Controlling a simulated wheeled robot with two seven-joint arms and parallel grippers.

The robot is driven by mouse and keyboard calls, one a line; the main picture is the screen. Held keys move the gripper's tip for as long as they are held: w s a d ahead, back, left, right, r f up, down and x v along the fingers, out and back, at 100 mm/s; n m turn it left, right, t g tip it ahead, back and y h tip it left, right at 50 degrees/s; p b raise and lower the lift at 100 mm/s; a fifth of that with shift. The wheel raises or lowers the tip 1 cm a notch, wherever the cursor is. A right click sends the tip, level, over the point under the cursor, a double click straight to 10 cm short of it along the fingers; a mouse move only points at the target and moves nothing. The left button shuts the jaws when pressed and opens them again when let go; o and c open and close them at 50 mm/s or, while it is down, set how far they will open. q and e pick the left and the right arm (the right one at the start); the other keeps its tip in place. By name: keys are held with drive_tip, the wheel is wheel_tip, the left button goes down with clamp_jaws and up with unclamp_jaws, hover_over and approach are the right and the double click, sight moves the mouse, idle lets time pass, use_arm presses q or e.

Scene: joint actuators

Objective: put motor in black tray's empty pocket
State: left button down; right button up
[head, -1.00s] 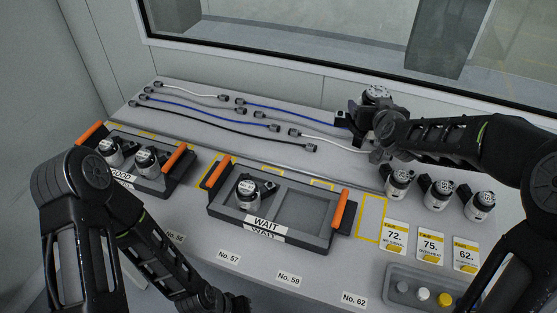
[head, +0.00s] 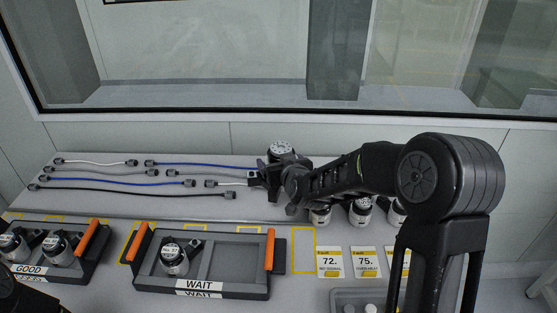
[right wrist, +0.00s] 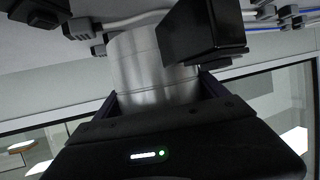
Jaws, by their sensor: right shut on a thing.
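My right gripper (head: 268,174) is shut on a silver motor (head: 281,149) at the back of the table, beside the cable ends. In the right wrist view the motor (right wrist: 145,68) shows as a metal cylinder between the fingers. The dark tray marked WAIT (head: 234,291), with orange handles, stands at front centre. Its left pocket holds a motor (head: 173,262); its right pocket (head: 234,262) is empty. My right gripper is behind this tray and apart from it. My left gripper is out of view; only a dark part of my left arm shows at lower left.
A tray marked GOOD (head: 80,273) with motors stands at left. Several cables (head: 130,182) lie behind the trays. Several motors (head: 361,212) stand at right under my right arm, behind yellow-white cards (head: 330,262). A grey button box (head: 345,298) is at front right. A window is behind.

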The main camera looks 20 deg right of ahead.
drive_tip(key=shift+w+f, duration=0.15)
drive_tip(key=shift+f, duration=1.45)
drive_tip(key=shift+f+b, duration=0.15)
drive_tip(key=shift+b, duration=0.15)
drive_tip(key=o, duration=2)
drive_tip(key=shift+f, duration=0.2)
drive_tip(key=shift+s, duration=0.2)
drive_tip(key=shift+r, duration=0.2)
drive_tip(key=v, duration=1.1)
drive_tip(key=shift+s, duration=0.45)
